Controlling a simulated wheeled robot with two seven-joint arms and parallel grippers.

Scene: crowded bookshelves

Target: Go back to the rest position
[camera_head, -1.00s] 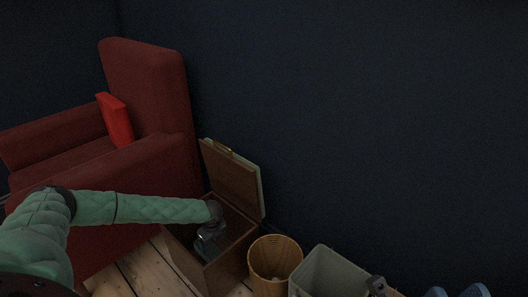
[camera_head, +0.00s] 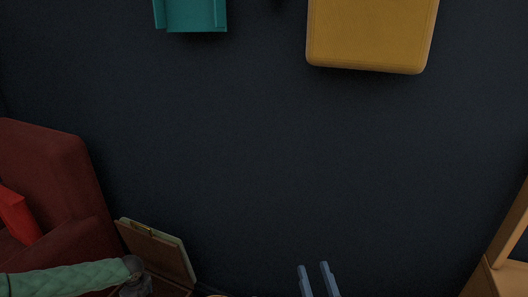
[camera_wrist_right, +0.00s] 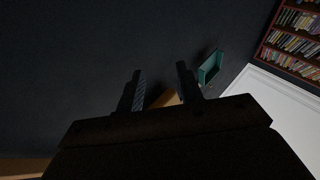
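My right gripper (camera_head: 314,266) points up at the bottom edge of the head view, its two fingers apart. In the right wrist view the same gripper (camera_wrist_right: 160,80) shows two separated fingers with nothing between them. My left arm, in a green sleeve, comes in at the lower left of the head view. Its grey wrist end, with my left gripper (camera_head: 135,288), is cut off by the bottom edge near an open wooden box (camera_head: 170,262). The fingers and anything between them are hidden.
A red armchair (camera_head: 45,160) with a bright red cushion (camera_head: 17,214) stands at the left. Wooden furniture (camera_head: 492,278) is at the right. The wrist view shows bookshelves (camera_wrist_right: 292,42).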

